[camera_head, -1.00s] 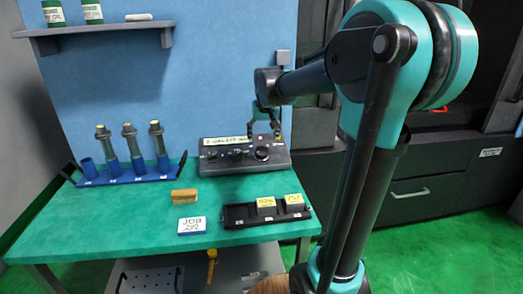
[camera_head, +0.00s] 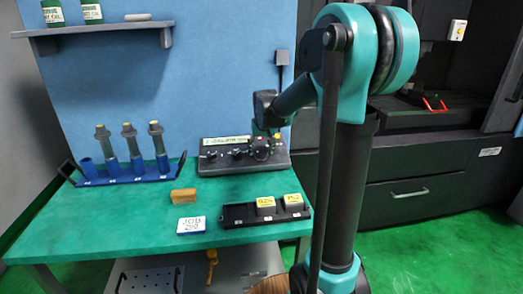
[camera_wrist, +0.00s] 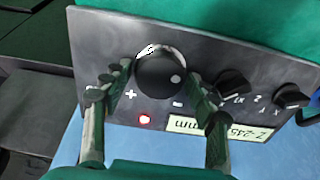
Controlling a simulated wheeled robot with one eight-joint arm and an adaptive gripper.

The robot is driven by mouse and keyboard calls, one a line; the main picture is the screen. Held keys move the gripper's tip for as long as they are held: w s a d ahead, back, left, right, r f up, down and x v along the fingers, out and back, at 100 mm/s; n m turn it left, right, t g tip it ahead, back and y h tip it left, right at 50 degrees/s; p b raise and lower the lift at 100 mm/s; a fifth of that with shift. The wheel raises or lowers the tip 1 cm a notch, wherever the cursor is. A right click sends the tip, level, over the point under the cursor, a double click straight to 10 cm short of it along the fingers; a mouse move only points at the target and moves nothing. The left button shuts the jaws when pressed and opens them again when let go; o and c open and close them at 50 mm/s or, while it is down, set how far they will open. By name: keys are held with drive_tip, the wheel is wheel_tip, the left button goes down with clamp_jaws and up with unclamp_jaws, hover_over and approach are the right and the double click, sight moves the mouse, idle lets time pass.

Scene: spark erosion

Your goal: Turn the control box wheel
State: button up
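The dark control box (camera_head: 240,165) stands at the back of the green table, with its sloped panel facing forward. Its round black wheel (camera_wrist: 160,73) has a small pale dot and sits between plus and minus marks in the wrist view. My gripper (camera_wrist: 161,85) is open, with one finger on each side of the wheel. The fingertips are close to the wheel's rim; I cannot tell whether they touch it. In the head view my gripper (camera_head: 266,138) is over the box's right end and partly covers the wheel. A display (camera_wrist: 197,127) and a lit red lamp (camera_wrist: 145,119) show below the wheel.
Two smaller knobs (camera_wrist: 233,86) (camera_wrist: 290,97) sit beside the wheel, one near my right finger. A blue rack (camera_head: 130,175) with several tool holders stands left.

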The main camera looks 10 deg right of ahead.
drive_tip(key=c, duration=0.8)
drive_tip(key=shift+m, duration=2.2)
drive_tip(key=o, duration=1.2)
drive_tip(key=v, duration=1.2)
